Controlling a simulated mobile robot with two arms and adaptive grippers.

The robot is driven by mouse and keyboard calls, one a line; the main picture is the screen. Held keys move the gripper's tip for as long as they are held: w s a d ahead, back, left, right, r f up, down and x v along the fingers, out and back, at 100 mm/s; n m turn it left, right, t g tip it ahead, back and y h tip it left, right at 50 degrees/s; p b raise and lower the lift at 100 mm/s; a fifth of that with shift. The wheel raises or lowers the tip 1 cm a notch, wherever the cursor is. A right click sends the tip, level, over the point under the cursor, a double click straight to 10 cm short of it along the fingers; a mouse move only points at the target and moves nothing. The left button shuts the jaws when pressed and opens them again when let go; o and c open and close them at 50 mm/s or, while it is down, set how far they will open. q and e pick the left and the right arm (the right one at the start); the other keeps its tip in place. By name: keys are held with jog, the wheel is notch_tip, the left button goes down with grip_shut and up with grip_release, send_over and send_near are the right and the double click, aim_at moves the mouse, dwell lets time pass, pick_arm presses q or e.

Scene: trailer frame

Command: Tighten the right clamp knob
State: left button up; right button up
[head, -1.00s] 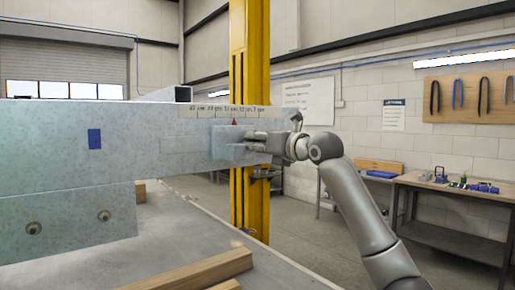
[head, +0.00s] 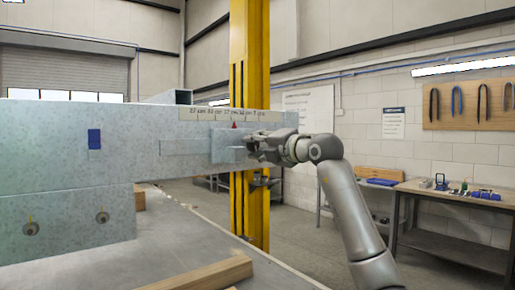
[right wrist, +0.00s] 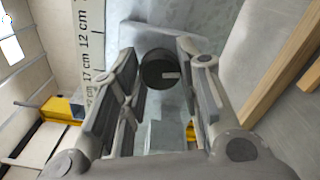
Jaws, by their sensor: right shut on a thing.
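The right clamp knob (right wrist: 158,70) is a dark, round knob with a pale mark, seen in the right wrist view between my right gripper's fingers. My right gripper (head: 257,142) is shut on it, at the right end of the grey metal beam (head: 60,150) in the head view. The fingers hide the knob there. A flat clamp plate (head: 228,142) sits on the beam just left of the fingers, below a scale strip (head: 205,114) with a red pointer (head: 234,125). My left gripper is not in view.
Two round fittings, one on the left (head: 32,228) and one on the right (head: 102,217), are on the lower plate. Wooden bars (head: 205,275) lie on the table in front. A yellow post (head: 250,60) stands behind the beam. A workbench (head: 455,205) stands at the right.

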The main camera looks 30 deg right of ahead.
jog(key=shift+m, duration=1.6)
jog(key=o, duration=1.1)
jog(key=shift+d, duration=0.1)
jog(key=shift+c, duration=0.2)
jog(key=shift+s, duration=0.1)
jog(key=s, duration=1.2)
jog(key=shift+d, duration=0.45)
